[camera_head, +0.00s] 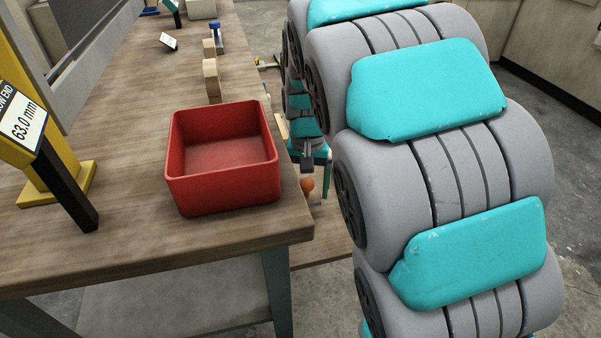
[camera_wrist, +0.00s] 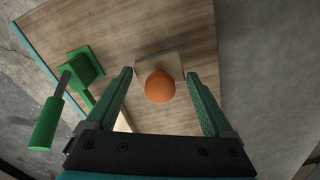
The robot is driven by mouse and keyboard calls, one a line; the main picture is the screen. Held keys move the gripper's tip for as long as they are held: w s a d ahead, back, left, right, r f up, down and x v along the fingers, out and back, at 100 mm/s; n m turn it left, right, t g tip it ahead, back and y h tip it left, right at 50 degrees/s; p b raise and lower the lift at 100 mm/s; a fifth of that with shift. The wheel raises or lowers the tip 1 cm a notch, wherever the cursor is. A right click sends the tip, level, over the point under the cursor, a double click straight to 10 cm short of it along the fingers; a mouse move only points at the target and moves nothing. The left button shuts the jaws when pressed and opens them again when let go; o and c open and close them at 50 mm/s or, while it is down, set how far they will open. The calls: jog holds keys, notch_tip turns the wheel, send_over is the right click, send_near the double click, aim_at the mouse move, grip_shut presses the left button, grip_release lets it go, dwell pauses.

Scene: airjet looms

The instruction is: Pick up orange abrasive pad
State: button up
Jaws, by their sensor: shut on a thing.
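The orange abrasive pad shows in the wrist view as a round orange knob (camera_wrist: 159,87) in front of a flat light-coloured piece (camera_wrist: 174,64). In the head view the orange knob (camera_head: 307,184) shows just past the right edge of the workbench, below my gripper. My fingers are mostly hidden there.
A red open bin (camera_head: 223,197) stands empty on the wooden workbench (camera_head: 110,235). A yellow gauge stand reading 63.0 mm (camera_head: 25,122) is left of it. Wooden blocks (camera_head: 211,80) lie behind.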

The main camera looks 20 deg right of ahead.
jog(key=s+b, duration=0.1)
jog(key=s, duration=2.7)
jog(key=shift+s+b, duration=0.15)
jog(key=shift+b, duration=0.2)
